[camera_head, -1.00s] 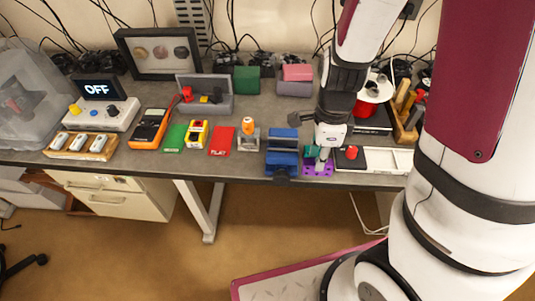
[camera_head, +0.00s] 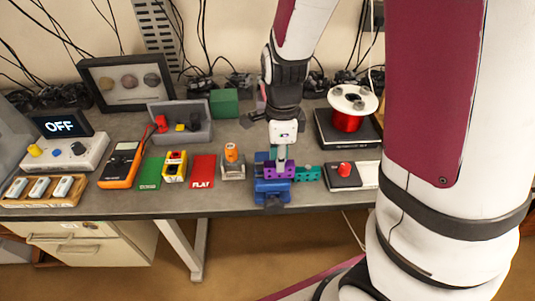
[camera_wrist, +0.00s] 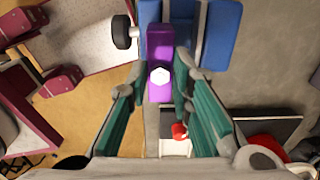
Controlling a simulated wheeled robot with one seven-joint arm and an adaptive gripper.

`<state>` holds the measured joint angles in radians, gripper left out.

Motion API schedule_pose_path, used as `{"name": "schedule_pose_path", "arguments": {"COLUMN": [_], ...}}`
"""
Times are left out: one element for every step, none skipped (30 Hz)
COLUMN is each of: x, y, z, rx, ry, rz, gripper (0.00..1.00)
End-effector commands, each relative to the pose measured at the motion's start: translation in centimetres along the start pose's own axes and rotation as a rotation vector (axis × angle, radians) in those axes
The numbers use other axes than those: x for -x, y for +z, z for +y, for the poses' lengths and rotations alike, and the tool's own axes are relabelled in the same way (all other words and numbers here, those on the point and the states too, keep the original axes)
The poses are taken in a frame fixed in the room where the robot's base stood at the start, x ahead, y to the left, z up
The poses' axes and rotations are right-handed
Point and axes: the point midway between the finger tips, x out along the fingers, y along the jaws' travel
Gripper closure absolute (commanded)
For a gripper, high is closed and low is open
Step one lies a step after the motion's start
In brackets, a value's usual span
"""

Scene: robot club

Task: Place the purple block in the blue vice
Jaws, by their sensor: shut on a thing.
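My gripper (camera_head: 281,157) points down and is shut on the purple block (camera_head: 280,173), which overlaps the blue vice (camera_head: 271,194) in the head view. In the wrist view the purple block (camera_wrist: 160,50) extends from between my gripper's fingers (camera_wrist: 160,82) across the blue vice (camera_wrist: 222,36). A pale hexagonal spot shows on the block's face. The vice's black handle end (camera_wrist: 122,32) is to the left of the block. The block hides part of the vice, so I cannot tell whether it sits between the jaws or just above them.
An orange-topped item (camera_head: 232,154) and a red plate (camera_head: 203,170) stand to the left. A red wire spool (camera_head: 349,122) is behind right. The table's front edge is close to the vice.

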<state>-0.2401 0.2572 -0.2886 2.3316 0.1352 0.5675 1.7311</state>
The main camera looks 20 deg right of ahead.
Motion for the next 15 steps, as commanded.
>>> {"name": "schedule_pose_path", "arguments": {"x": [-0.2, -0.2, -0.2, -0.2, -0.2, -0.3, -0.3, -0.4, -0.7, -1.0, -1.4, -2.0, -2.4, -2.8, -3.2], "y": [0.5, 0.8, 1.0, 1.2, 1.3, 1.5, 1.6, 1.6, 1.6, 1.6, 1.6, 1.5, 1.5, 1.5, 1.6], "z": [-0.9, -1.3, -1.8, -2.1, -2.3, -2.5, -2.6, -2.7, -2.8, -2.7, -2.7, -2.7, -2.6, -2.6, -2.7], "rx": [0.000, 0.000, -0.001, 0.000, 0.000, 0.000, 0.000, 0.000, 0.000, 0.000, -0.001, -0.002, -0.002, -0.002, -0.001], "ry": [0.001, 0.001, 0.001, 0.000, 0.000, 0.001, 0.001, 0.001, 0.002, 0.003, 0.005, 0.005, 0.006, 0.005, 0.005], "rz": [0.000, 0.000, 0.000, 0.000, 0.000, 0.000, 0.000, 0.000, 0.000, 0.001, 0.001, 0.002, 0.001, 0.001, 0.001], "gripper": [1.00, 1.00, 1.00, 1.00, 1.00, 1.00, 1.00, 1.00, 1.00, 1.00, 1.00, 1.00, 1.00, 1.00, 1.00]}}
